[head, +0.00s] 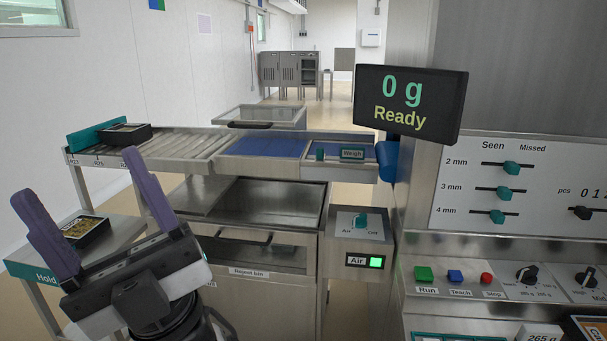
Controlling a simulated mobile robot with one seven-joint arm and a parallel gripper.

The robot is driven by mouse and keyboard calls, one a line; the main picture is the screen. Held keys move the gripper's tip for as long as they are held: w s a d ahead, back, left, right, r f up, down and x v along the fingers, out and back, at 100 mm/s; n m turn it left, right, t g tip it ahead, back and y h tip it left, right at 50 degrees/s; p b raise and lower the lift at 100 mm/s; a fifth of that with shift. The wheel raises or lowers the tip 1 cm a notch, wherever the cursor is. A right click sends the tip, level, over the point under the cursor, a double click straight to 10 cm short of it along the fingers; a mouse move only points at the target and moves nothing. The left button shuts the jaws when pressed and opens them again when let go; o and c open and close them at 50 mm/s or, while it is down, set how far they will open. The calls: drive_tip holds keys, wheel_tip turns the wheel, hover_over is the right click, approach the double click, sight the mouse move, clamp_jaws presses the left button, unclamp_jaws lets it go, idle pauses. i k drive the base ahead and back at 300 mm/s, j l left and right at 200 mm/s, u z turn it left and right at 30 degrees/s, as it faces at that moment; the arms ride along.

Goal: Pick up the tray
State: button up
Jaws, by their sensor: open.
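A black tray (102,231) with yellowish-brown contents rests on the metal table marked Hold (127,225) at the left. In the picture it appears between the purple fingers of my gripper (78,178). My gripper is open, fingers pointing up and away, with nothing held. Part of this tray is hidden behind my gripper, and I cannot tell how far apart they are. A second black tray (140,136) with similar contents sits at the left end of the roller conveyor (190,145), next to a teal end stop (84,139).
A blue belt (262,147) and a Weigh section continue the conveyor rightward. Below it is an open steel reject bin (270,203). A black display (408,103) reads 0 g, Ready. A control cabinet (500,240) with buttons and sliders fills the right side.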

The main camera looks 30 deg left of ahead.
sight(81, 233)
drive_tip(key=u, duration=2.1)
drive_tip(key=i+j+z, duration=0.1)
drive_tip(key=i+j, duration=0.15)
drive_tip(key=i, duration=0.25)
drive_tip(key=i+j, duration=0.3)
drive_tip(key=i, duration=0.2)
drive_tip(key=i+j+z, duration=0.15)
drive_tip(key=i+j, duration=0.15)
drive_tip(key=i, duration=0.2)
